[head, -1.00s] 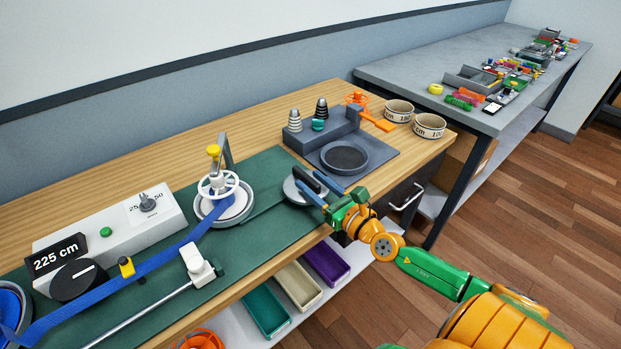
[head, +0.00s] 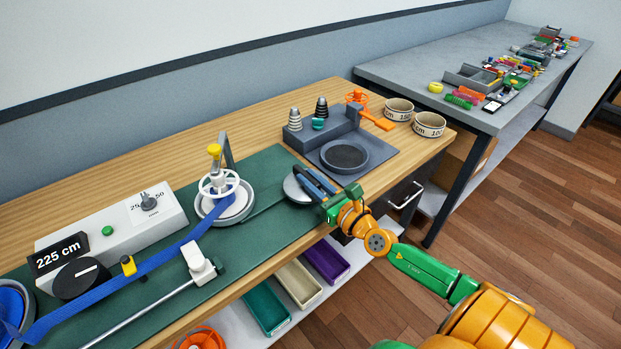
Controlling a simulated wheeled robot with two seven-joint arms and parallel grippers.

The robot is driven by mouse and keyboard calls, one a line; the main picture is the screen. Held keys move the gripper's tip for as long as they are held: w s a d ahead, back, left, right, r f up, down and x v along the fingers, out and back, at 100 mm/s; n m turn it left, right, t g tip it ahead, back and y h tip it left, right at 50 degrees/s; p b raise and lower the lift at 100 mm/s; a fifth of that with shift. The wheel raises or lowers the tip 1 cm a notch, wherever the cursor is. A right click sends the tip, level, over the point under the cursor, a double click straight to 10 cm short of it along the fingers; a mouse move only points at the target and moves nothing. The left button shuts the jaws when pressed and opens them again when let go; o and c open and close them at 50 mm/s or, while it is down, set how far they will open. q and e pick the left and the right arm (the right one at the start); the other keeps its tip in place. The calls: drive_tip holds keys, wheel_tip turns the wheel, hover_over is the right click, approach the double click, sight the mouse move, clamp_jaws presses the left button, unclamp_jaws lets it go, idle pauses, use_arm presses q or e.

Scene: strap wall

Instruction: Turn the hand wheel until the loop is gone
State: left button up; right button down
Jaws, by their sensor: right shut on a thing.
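A grey round disc (head: 292,188), seemingly the hand wheel, lies at the right end of the green base. My right gripper (head: 311,181) is over it, its blue fingers closed together. What they grip is hidden, most likely the wheel's handle. A white spoked wheel (head: 218,184) with a yellow knob on a post above stands over a reel (head: 224,208) further left. A blue strap (head: 160,259) runs from that reel to a blue roll (head: 9,307) at the left edge. The strap bends low at the bottom left, where a loop is partly cut off. My left gripper is out of view.
A white box (head: 155,210) with a dial, a black knob (head: 80,278) and a "225 cm" display (head: 58,255) stand at left. A grey stand (head: 345,157) with a round dish sits behind my gripper. Coloured bins (head: 325,262) are below the table edge.

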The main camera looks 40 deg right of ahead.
drive_tip(key=shift+a+r+m+h+p, duration=0.1)
drive_tip(key=shift+r+m+h+p, duration=0.1)
drive_tip(key=shift+m+h+p, duration=0.6)
drive_tip(key=shift+a+r+m+h+p, duration=0.1)
drive_tip(key=shift+r+m+h+p, duration=0.15)
drive_tip(key=shift+h+p, duration=0.9)
drive_tip(key=shift+f+m+h+p, duration=0.2)
drive_tip(key=shift+m+p, duration=0.25)
drive_tip(key=shift+p, duration=0.3)
drive_tip(key=m+h, duration=0.1)
drive_tip(key=m+g+h, duration=0.1)
drive_tip(key=h, duration=0.1)
drive_tip(key=shift+w+a+f+h+p, duration=0.1)
drive_tip(key=shift+a+f+h+p, duration=0.15)
drive_tip(key=shift+p, duration=0.15)
drive_tip(key=shift+m+g+h, duration=1)
drive_tip(key=shift+m+h, duration=0.2)
drive_tip(key=shift+h, duration=0.4)
drive_tip(key=shift+h, duration=0.3)
drive_tip(key=c, duration=0.8)
unclamp_jaws()
drive_tip(key=shift+a, duration=0.1)
drive_tip(key=b+v, duration=0.1)
drive_tip(key=v, duration=0.6)
drive_tip(key=shift+r, duration=0.1)
